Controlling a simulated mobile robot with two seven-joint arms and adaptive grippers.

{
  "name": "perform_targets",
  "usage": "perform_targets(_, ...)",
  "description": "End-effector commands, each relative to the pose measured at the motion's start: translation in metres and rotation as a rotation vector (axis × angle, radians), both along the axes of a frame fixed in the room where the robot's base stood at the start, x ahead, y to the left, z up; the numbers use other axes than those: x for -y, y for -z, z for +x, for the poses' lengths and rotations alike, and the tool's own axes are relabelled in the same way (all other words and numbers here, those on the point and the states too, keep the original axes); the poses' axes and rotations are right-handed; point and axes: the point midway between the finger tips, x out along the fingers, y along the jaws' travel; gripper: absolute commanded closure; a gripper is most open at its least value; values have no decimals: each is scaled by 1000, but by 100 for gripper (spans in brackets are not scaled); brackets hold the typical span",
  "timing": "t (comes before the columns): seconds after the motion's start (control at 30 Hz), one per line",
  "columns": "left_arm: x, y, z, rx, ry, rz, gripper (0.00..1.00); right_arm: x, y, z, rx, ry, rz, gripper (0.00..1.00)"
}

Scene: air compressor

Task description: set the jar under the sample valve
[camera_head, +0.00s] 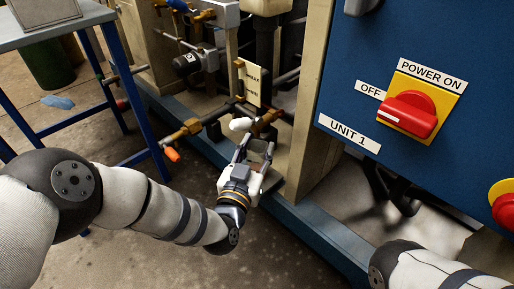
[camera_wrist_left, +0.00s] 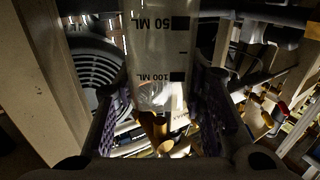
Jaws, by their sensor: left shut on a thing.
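The jar (camera_wrist_left: 158,50) is clear, with printed 50 ML and 100 ML marks that read upside down in the left wrist view. My left gripper (camera_wrist_left: 160,112) is shut on it, one dark finger pad on each side. In the head view my left gripper (camera_head: 254,152) is low in front of the machine's pipework, and the jar is hard to make out there. A brass fitting (camera_head: 266,118), perhaps the sample valve, is just beyond the fingers under a cream label plate (camera_head: 252,84). I cannot tell whether the jar is directly under it. My right gripper is out of view.
A beige post (camera_head: 310,125) and a blue base rail (camera_head: 308,222) are close to the gripper's right. A brass pipe fitting (camera_head: 186,132) with an orange tip juts out at left. A blue-legged table (camera_head: 50,38) stands at far left. The blue panel (camera_head: 335,105) fills the right.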

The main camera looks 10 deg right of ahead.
Motion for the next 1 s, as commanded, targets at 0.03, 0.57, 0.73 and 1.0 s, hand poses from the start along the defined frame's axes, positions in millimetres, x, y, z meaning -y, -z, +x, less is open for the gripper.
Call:
perform_targets(0.03,0,2,0,0,0,0,96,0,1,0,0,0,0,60)
perform_targets(0.57,0,10,0,0,0,-1,39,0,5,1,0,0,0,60)
perform_targets(0.73,0,9,0,0,0,0,39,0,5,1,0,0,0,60)
perform_targets(1.0,-10,10,-21,-4,1,1,39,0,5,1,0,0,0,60)
